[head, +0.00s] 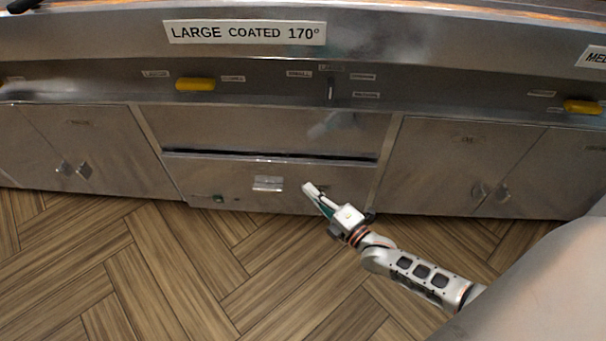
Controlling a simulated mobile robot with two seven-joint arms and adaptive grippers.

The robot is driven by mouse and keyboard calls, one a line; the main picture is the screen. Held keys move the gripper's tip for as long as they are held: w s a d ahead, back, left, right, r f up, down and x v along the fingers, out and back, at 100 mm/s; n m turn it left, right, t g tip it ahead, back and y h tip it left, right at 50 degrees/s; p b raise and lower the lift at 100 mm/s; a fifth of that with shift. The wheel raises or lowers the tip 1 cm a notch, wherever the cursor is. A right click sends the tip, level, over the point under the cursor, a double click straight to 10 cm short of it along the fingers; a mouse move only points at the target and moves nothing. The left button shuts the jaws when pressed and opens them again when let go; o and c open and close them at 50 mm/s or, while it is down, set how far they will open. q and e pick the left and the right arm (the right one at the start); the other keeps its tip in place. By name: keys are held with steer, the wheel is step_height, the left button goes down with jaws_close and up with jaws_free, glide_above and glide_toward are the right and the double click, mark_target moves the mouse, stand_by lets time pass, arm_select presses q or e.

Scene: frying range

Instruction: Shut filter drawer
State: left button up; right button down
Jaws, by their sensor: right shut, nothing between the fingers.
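The filter drawer (235,181) is a wide steel front low in the middle of the range, with a small pale handle plate (268,183). A dark gap runs along its top edge, below the steel panel (270,130). My right gripper (309,188) is shut and empty, with its fingertips in front of the right half of the drawer. I cannot tell whether the tips touch the drawer front. My left gripper is not in view.
Steel cupboard doors (80,150) stand left and more doors (465,160) right. The wooden floor (150,270) in front is clear.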

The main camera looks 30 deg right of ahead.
mark_target(297, 166)
steer(key=w, duration=0.2)
steer(key=w+d+b, duration=0.1)
steer(key=w, duration=0.3)
steer(key=shift+d+f+b, duration=0.15)
steer(key=shift+d+b, duration=0.15)
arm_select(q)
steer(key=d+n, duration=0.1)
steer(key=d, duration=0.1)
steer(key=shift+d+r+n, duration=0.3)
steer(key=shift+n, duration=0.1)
arm_select(e)
steer(key=shift+w, duration=0.15)
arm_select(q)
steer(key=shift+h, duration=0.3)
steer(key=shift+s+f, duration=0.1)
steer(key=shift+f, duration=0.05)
arm_select(e)
steer(key=shift+d, duration=0.1)
